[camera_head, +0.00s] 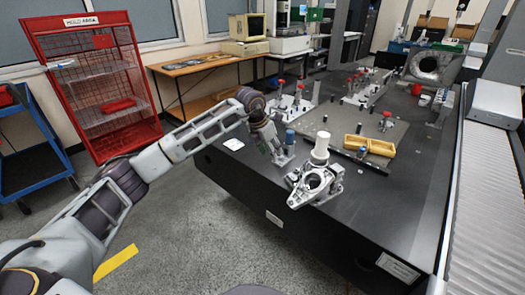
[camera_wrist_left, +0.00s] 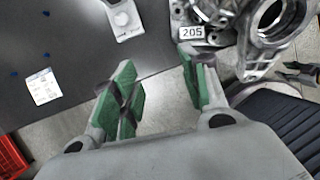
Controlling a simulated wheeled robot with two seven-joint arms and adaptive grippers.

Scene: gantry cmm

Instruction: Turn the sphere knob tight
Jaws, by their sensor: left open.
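My left gripper (camera_head: 279,154) is over the table's near left edge, beside the grey casting (camera_head: 314,184). In the left wrist view my left gripper (camera_wrist_left: 160,85) is open, with green pads and nothing between them. The casting (camera_wrist_left: 238,55) there carries a "205" label and lies beyond the right finger. I cannot tell for sure which part is the sphere knob. What looks like my right gripper (camera_wrist_left: 300,72) shows at the right edge, its opening unclear.
A yellow tray (camera_head: 369,146) and red-topped fixtures (camera_head: 299,88) stand farther back. A paper label (camera_wrist_left: 43,86) lies on the dark table (camera_wrist_left: 75,45).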

